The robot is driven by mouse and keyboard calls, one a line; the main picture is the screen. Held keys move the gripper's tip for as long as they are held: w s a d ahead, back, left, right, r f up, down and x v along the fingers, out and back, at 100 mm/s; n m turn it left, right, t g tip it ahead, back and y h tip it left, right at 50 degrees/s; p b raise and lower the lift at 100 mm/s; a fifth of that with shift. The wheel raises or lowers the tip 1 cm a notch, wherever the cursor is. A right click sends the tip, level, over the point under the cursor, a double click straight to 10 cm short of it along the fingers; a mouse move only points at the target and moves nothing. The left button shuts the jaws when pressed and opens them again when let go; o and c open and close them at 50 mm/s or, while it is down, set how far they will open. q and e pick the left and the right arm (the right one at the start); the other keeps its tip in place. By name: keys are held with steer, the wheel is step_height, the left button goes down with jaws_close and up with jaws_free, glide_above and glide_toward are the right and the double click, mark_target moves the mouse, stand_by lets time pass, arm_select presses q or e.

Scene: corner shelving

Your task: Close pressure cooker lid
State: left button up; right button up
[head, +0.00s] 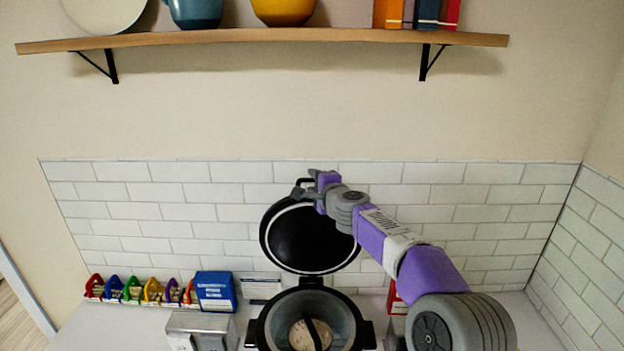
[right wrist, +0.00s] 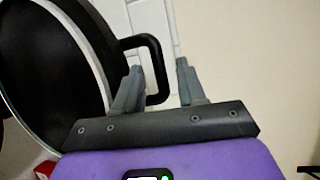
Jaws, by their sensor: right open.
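The pressure cooker (head: 258,334) stands on the counter with a dark pot and a lighter inside. Its round black lid (head: 305,238) is raised upright behind the pot, hinged at its lower edge. In the right wrist view the lid (right wrist: 50,70) fills the left side, with its black loop handle (right wrist: 156,62) beside it. My right gripper (head: 308,187) is at the lid's top edge. In the right wrist view the right gripper (right wrist: 160,75) is open, its two fingers on either side of the handle's outer bar. My left gripper is not in view.
A row of colourful racks (head: 140,290) and a blue box (head: 215,291) stand left of the cooker, behind a metal appliance (head: 200,330). A red box (head: 396,299) is right of it. A wooden shelf (head: 270,36) hangs above. The tiled wall (head: 150,205) is close behind the lid.

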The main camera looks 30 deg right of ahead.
steer(key=shift+x, duration=1.15)
steer(key=shift+s+a, duration=0.1)
jaws_close()
